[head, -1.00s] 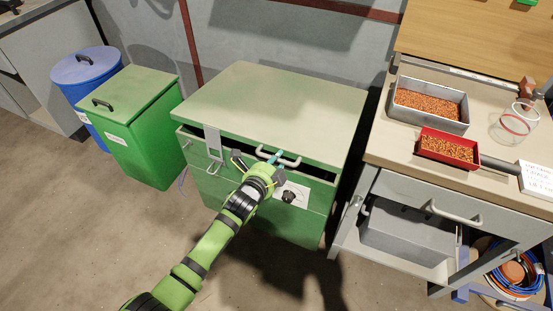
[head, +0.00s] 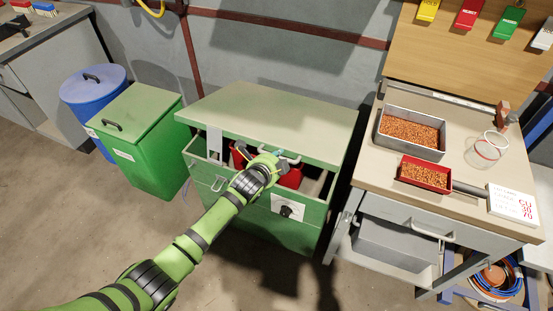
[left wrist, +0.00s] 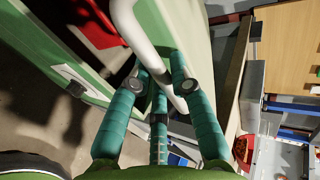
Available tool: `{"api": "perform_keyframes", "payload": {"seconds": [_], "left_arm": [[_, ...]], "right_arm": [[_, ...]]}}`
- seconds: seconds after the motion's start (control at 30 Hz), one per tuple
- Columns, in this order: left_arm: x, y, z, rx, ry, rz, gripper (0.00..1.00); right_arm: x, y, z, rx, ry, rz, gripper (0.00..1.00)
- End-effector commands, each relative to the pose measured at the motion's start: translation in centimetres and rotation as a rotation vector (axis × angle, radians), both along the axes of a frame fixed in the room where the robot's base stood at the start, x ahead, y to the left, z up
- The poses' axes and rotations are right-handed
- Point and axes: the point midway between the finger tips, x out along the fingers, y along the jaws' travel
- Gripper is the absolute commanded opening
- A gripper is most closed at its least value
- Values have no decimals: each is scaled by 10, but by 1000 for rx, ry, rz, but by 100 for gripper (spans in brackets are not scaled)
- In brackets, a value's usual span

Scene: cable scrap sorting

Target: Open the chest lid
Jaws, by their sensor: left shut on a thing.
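The green chest (head: 250,225) stands in the middle of the head view. Its pale green lid (head: 270,108) is raised at the front, with a gap between lid and body. Red things (head: 290,176) show inside the gap. My left gripper (head: 272,157) is at the lid's front edge. In the left wrist view my left gripper's teal fingers (left wrist: 168,85) are shut around the white lid handle (left wrist: 140,35). A hasp strap (head: 215,143) hangs from the lid's left front. My right gripper is not in view.
A green bin (head: 135,140) and a blue barrel (head: 92,85) stand left of the chest. A workbench (head: 365,170) stands close on the right, with a grey tray (head: 410,150) and a red scoop (head: 425,174) of copper granules. A wall is behind the chest.

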Motion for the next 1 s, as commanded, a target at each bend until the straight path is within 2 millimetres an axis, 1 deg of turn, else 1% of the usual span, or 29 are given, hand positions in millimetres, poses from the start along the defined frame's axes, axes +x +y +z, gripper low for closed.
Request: {"api": "perform_keyframes", "payload": {"seconds": [0.03, 0.1, 0.3, 0.5, 0.8, 1.0], "left_arm": [[4, 1, 16, 6, 9, 2, 0], [7, -1, 25, 12, 28, 1, 0], [19, -4, 54, 32, 87, 2, 0], [34, -10, 85, 53, 154, 1, 0], [57, -18, 120, 59, 171, 1, 0], [66, -20, 132, 58, 171, 0, 0]], "right_arm": [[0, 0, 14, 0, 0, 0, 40], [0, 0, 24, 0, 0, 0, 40], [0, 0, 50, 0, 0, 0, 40], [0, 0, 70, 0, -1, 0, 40], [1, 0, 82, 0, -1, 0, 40], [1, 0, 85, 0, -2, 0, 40]]}}
